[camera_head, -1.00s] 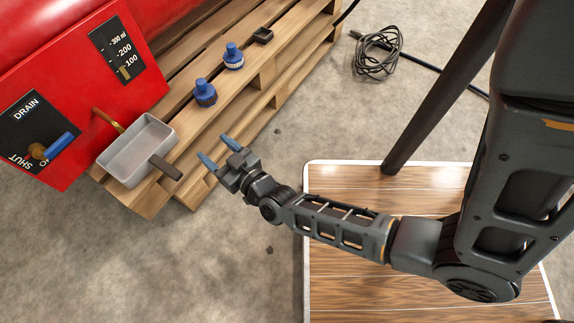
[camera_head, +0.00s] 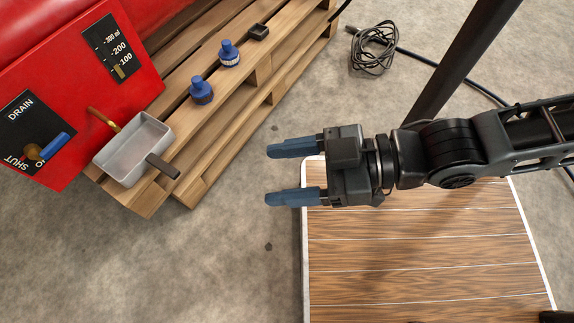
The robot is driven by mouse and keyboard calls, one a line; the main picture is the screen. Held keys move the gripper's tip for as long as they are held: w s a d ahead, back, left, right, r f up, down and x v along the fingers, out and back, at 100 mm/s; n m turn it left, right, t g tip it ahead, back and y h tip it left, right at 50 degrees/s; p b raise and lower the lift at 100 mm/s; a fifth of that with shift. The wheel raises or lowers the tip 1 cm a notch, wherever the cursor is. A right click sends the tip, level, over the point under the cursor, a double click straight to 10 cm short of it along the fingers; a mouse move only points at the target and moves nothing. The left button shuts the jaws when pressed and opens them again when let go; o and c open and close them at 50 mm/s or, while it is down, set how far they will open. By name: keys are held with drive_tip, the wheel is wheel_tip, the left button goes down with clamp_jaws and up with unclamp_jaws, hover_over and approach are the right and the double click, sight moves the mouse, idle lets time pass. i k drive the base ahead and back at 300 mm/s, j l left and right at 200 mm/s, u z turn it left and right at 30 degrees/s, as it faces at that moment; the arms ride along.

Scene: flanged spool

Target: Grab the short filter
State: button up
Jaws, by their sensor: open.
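Two small blue-capped filters stand upright on the wooden pallet. The nearer filter (camera_head: 202,91) is blue with a darker body, and the farther filter (camera_head: 230,54) has a pale band at its base. I cannot tell surely from this view which of them is the short one. My gripper (camera_head: 268,175) is open and empty, with its two blue fingers pointing left. It hangs right of the pallet, to the lower right of both filters, and touches neither.
A grey metal pan (camera_head: 134,150) with a dark handle sits at the pallet's near end, below the red tank (camera_head: 70,90) with its drain valve. A small black tray (camera_head: 259,32) lies beyond the filters. A coiled cable (camera_head: 374,48) lies on the floor.

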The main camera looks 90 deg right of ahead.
sight(228, 55)
drive_tip(key=z, duration=1.45)
drive_tip(key=i+j+z, duration=0.2)
drive_tip(key=j, duration=0.25)
drive_tip(key=k, duration=0.1)
